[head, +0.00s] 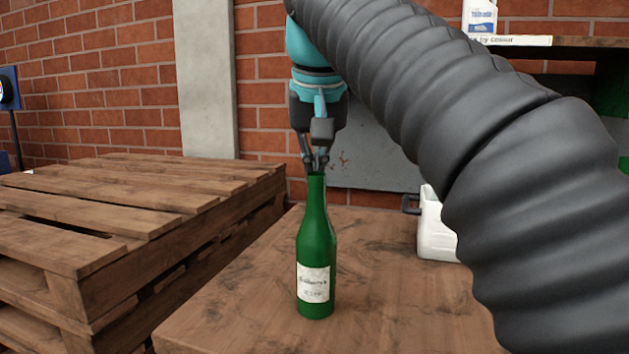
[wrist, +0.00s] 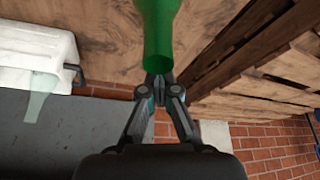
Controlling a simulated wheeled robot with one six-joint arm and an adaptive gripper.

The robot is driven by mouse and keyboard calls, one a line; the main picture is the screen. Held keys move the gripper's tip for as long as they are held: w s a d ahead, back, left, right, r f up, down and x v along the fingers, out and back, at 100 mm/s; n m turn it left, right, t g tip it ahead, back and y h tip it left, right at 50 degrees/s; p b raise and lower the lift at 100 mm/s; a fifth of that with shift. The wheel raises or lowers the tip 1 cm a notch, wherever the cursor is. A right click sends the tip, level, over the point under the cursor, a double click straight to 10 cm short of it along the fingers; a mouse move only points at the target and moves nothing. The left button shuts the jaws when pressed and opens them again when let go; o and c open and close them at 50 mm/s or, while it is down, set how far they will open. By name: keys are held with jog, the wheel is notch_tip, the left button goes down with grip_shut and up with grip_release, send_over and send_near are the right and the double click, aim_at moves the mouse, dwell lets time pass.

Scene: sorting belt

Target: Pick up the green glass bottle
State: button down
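The green glass bottle (head: 314,235) stands upright on the wooden table and has a white label on its lower body. My gripper (head: 317,168) points straight down right at the bottle's mouth. In the wrist view, the bottle's neck and mouth (wrist: 160,38) lie just past my fingertips (wrist: 160,88). The fingers are drawn nearly together, with a gap that looks narrower than the neck. I see no part of the neck between them. Whether the tips touch the rim is not clear.
A white jug (head: 436,230) stands at the table's back right, close to my arm. Wooden pallets (head: 95,215) are stacked at the left. A shelf (head: 585,42) with a white bottle (head: 480,14) is at the upper right. The table (head: 375,310) is clear around the green bottle.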

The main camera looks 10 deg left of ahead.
jog(key=w+d+r+p, duration=0.2)
jog(key=w+d+r, duration=0.4)
jog(key=d, duration=0.4)
jog(key=shift+r, duration=0.6)
jog(key=shift+c, duration=1.9)
grip_release()
jog(key=shift+a, duration=0.1)
